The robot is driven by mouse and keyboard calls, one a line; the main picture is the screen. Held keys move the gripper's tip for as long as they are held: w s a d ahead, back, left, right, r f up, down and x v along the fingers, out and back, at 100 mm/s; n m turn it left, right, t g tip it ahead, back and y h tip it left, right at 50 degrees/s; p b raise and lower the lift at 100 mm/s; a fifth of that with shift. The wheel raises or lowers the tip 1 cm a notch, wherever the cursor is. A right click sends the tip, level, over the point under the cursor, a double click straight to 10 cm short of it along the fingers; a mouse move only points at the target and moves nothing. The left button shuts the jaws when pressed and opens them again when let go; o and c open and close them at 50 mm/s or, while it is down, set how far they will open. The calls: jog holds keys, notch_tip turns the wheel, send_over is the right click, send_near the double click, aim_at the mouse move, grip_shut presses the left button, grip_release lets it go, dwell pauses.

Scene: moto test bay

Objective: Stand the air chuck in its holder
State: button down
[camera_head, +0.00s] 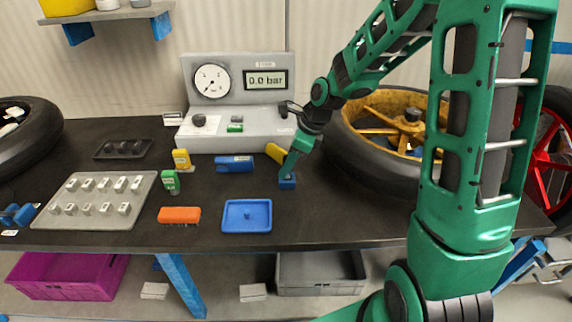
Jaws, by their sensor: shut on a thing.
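My gripper (289,171) is low over the table, right of centre, pointing down and to the left. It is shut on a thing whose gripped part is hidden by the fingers. A yellow piece (275,153) shows at the left side of the gripper, tilted; it looks like the air chuck, but I cannot be sure. A small blue block (287,182), which looks like the holder, stands on the table right under the fingertips. I cannot tell whether the held thing sits in it or is just above it.
A grey gauge station (237,128) reading 0.0 bar stands behind. A tyre on a yellow wheel (375,155) lies close to the right. On the dark table (330,220) are a blue tray (247,229), an orange brush (179,215) and a grey tray (72,216).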

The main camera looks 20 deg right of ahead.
jog(key=shift+f, duration=0.6)
dwell(1.4)
jog(key=c, duration=1.4)
grip_release()
jog(key=shift+o, duration=0.6)
jog(key=shift+s+a+f, duration=0.1)
jog(key=shift+s, duration=0.15)
jog(key=shift+a, duration=0.1)
jog(key=shift+c, duration=1.3)
